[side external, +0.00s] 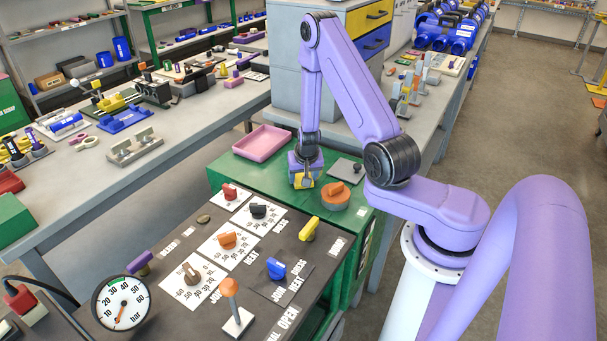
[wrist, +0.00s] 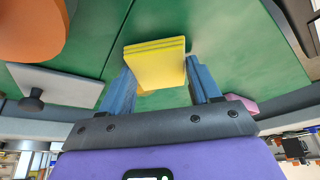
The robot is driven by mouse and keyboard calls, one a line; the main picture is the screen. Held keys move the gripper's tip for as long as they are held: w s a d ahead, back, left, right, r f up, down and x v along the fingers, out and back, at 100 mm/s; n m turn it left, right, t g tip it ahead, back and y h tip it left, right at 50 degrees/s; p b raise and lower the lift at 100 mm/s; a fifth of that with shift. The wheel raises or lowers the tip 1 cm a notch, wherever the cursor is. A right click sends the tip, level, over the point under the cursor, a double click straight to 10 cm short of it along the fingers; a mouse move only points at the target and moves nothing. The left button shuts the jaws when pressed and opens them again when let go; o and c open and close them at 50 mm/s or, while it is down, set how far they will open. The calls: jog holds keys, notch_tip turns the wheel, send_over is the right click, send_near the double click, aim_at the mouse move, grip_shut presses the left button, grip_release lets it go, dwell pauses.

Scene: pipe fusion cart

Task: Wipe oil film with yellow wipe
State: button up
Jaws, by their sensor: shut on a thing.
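The yellow wipe (wrist: 155,64) is a folded, layered square pad between the two blue fingers of my gripper (wrist: 162,82) in the wrist view. My gripper is shut on it. In the side external view my gripper (side external: 304,181) points down over the green cart top (side external: 230,170), and a bit of yellow shows at its tips. I cannot tell whether the wipe touches the green surface. I cannot make out the oil film clearly in either view.
A pink tray (side external: 262,142) lies behind my gripper on the green top. An orange round part (side external: 336,196) and a grey plate with a black knob (side external: 346,168) sit to its right. A dark panel of knobs (side external: 240,250) lies in front.

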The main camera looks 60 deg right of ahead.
jog(key=shift+s+d+f, duration=0.1)
jog(key=shift+d+f, duration=0.05)
jog(key=shift+d, duration=1.75)
jog(key=shift+s+d+f, duration=0.1)
jog(key=shift+d+f, duration=0.05)
jog(key=shift+d, duration=1.75)
jog(key=shift+w+d, duration=0.1)
jog(key=shift+d, duration=0.6)
jog(key=shift+d+r, duration=0.1)
jog(key=shift+d, duration=0.55)
jog(key=shift+c, duration=1.2)
jog(key=shift+d, duration=0.6)
jog(key=shift+w+a+r, duration=0.1)
jog(key=shift+r, duration=1.45)
jog(key=shift+a+r, duration=0.1)
jog(key=shift+r, duration=1.4)
